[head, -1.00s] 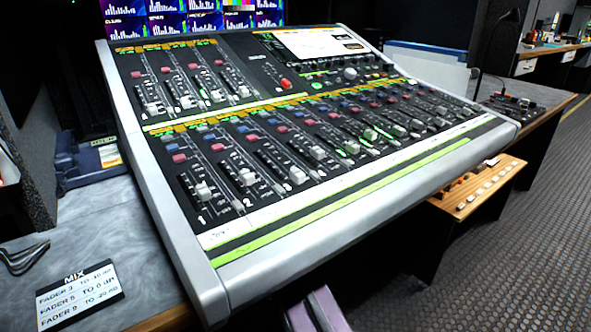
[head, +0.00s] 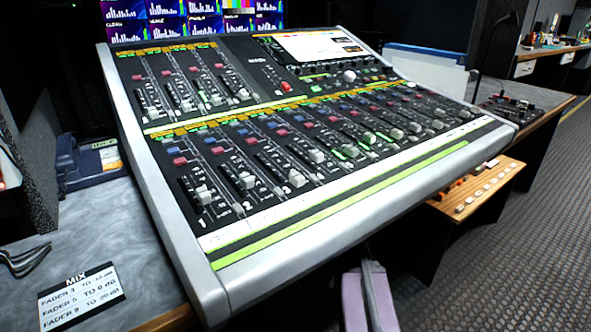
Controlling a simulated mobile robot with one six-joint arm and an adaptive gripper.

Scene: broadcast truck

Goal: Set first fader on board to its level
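The mixing board (head: 165,205) is a large, tilted silver-edged console with rows of faders. A lavender and grey part of my arm shows below the board's front edge. My gripper's fingers are not visible.
Monitors (head: 190,22) stand behind the board. A wooden button panel (head: 476,190) juts out below its right end. Black cables (head: 24,260) lie on the left desk. Open floor (head: 480,270) is at the right.

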